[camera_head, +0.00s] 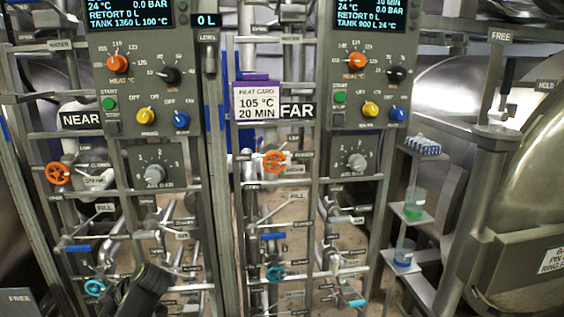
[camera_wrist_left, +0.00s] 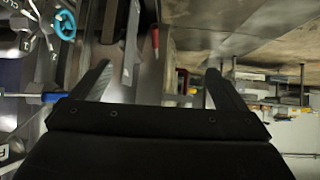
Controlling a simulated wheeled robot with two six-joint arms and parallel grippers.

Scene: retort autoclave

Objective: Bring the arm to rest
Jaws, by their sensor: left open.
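My left gripper (camera_head: 147,283) is a black shape at the bottom of the head view, in front of the lower pipes of the NEAR panel. In the left wrist view its two fingers (camera_wrist_left: 156,75) are spread apart with nothing held between them. A small cyan handwheel (camera_head: 95,288) is just left of the gripper in the head view. A cyan wheel also shows at the upper left of the left wrist view (camera_wrist_left: 65,24). My right gripper is in neither view.
The NEAR panel (camera_head: 125,88) and FAR panel (camera_head: 338,92) carry knobs, buttons and displays. Orange handwheels (camera_head: 57,173) (camera_head: 275,161) and many thin pipes lie below them. A heat card (camera_head: 257,102) hangs between. Shelves at right hold beakers (camera_head: 414,204) beside a large metal vessel (camera_head: 540,170).

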